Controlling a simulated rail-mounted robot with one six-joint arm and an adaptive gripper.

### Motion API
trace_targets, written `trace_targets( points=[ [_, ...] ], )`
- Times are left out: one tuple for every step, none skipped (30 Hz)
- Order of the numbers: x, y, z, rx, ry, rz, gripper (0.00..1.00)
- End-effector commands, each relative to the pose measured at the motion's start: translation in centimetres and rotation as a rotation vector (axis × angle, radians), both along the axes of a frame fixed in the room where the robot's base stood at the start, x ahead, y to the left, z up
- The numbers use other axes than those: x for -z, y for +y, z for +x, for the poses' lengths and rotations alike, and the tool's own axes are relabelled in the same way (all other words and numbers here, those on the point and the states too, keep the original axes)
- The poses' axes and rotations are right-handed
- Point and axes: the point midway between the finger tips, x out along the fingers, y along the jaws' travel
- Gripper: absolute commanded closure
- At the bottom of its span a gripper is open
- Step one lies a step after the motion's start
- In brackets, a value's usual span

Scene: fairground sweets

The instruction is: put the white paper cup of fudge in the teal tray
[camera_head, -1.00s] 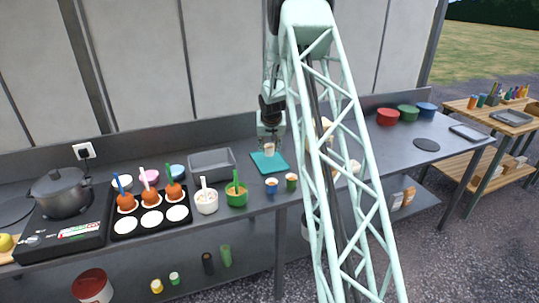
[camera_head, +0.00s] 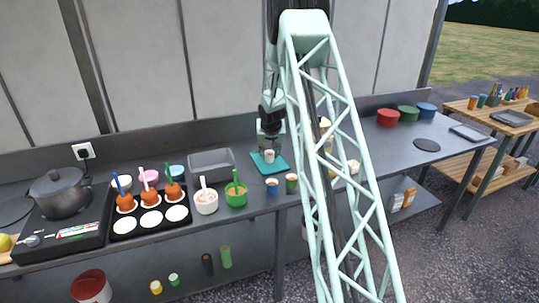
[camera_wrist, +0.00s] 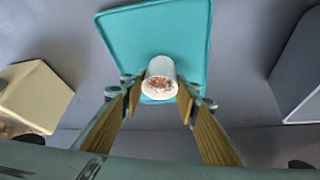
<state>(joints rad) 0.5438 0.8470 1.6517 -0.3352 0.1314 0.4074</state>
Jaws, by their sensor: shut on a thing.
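The white paper cup (camera_head: 269,157) is held in my gripper (camera_head: 269,147), over the teal tray (camera_head: 283,163). In the wrist view the cup (camera_wrist: 161,68) sits between the two fingertips of my gripper (camera_wrist: 160,93), and its open top shows multicoloured bits. The teal tray (camera_wrist: 120,40) spreads out flat behind and below the cup, with the cup near one edge of it. I cannot tell whether the cup's base touches the tray.
A grey bin (camera_head: 212,165) stands left of the tray. A blue cup (camera_head: 271,186) and a green cup (camera_head: 291,184) stand at the counter's front. A white bowl (camera_head: 206,202) and a green bowl (camera_head: 237,196) hold spoons. A pale block (camera_wrist: 36,97) shows in the wrist view.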

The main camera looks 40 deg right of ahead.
Motion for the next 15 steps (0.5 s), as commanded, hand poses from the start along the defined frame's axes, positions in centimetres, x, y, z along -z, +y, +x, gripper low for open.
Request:
trace_targets(
  points=[
    [0.04, -0.01, 0.01, 0.0, 0.0, 0.0, 0.82],
    [0.09, 0.0, 0.0, 0.0, 0.0, 0.0, 0.82],
    [0.17, 0.0, 0.0, 0.0, 0.0, 0.0, 0.82],
    [0.23, 0.0, 0.0, 0.0, 0.0, 0.0, 0.82],
    [0.29, 0.0, 0.0, 0.0, 0.0, 0.0, 0.82],
    [0.34, 0.0, 0.0, 0.0, 0.0, 0.0, 0.82],
    [0.39, 0.0, 0.0, 0.0, 0.0, 0.0, 0.82],
    [0.39, 0.0, 0.0, 0.0, 0.0, 0.0, 0.71],
    [0.34, -0.01, -0.01, 0.0, 0.0, 0.0, 0.67],
    [0.32, -0.01, -0.01, 0.0, 0.0, 0.0, 0.64],
    [0.31, -0.01, -0.01, 0.0, 0.0, 0.0, 0.61],
    [0.31, 0.0, 0.0, 0.0, 0.0, 0.0, 0.58],
    [0.3, 0.0, 0.0, 0.0, 0.0, 0.0, 0.58],
    [0.3, 0.0, 0.0, 0.0, 0.0, 0.0, 0.58],
    [0.3, 0.0, 0.0, 0.0, 0.0, 0.0, 0.58]
  ],
)
